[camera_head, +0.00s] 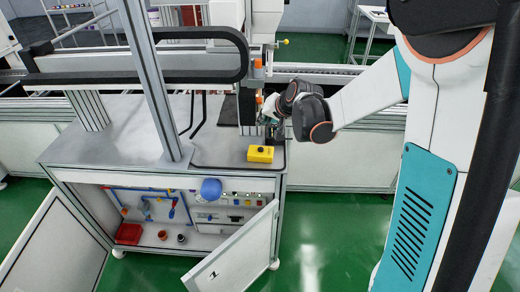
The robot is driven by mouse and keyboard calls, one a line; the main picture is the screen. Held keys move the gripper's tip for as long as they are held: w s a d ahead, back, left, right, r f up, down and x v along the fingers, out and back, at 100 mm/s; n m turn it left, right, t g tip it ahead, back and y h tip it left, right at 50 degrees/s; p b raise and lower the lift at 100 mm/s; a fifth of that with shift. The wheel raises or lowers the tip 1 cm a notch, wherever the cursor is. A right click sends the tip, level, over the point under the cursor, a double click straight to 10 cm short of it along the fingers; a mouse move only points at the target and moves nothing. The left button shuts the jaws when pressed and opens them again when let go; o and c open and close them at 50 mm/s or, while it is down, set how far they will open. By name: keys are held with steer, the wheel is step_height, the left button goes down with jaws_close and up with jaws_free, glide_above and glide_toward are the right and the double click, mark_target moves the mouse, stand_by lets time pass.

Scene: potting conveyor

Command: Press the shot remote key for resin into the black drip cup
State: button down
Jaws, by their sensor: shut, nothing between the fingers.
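A yellow box (261,154) with a dark button on top, seemingly the shot remote, lies near the front right corner of the white bench top. My gripper (271,131) is small in view, just behind and above the box and apart from it. It is shut and empty. Two small cups stand on the floor of the open cabinet under the bench. The right one (181,238) looks dark and may be the black drip cup; the other (162,235) is also dark, with a reddish tint. Their contents are too small to make out.
The cabinet holds a red tray (128,234), blue pipework (172,212) and a blue round part (211,190). Its right door (236,257) stands open, as does the left (55,250). A grey upright (150,80) rises from the bench. The bench's middle is clear.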

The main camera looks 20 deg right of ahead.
mark_target(263, 148)
steer(key=shift+f, duration=0.1)
step_height(263, 148, down, 9)
steer(key=b, duration=0.6)
stand_by(1.3)
steer(key=shift+f+b, duration=0.2)
steer(key=shift+b, duration=0.35)
steer(key=shift+f+b, duration=0.35)
steer(key=shift+f, duration=0.15)
stand_by(0.5)
steer(key=shift+r, duration=0.15)
steer(key=shift+r+p, duration=0.6)
steer(key=shift+r, duration=0.15)
steer(key=shift+r, duration=0.15)
